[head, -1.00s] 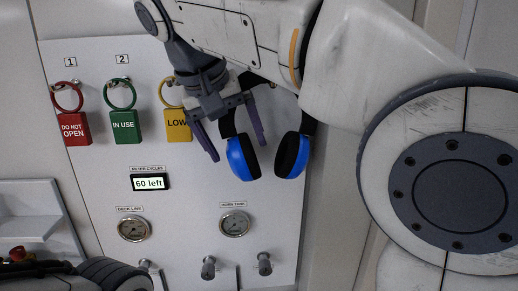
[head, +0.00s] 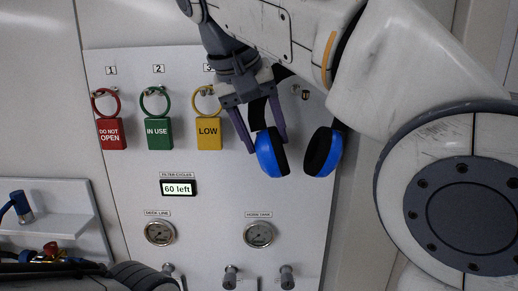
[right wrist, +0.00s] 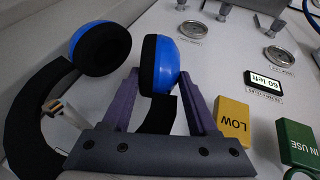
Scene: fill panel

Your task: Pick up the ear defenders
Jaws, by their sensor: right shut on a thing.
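The ear defenders (head: 325,151) have two blue cups with black pads and a black headband. In the head view they are at the panel's right side, cups hanging down. My left gripper is not in view.
Red (head: 112,133), green (head: 159,133) and yellow (head: 209,134) tags hang on hooks left of my gripper. Below are a "60 left" display (head: 178,188), two gauges (head: 260,234) and several knobs (head: 287,277). A shelf (head: 45,226) with small items is at lower left.

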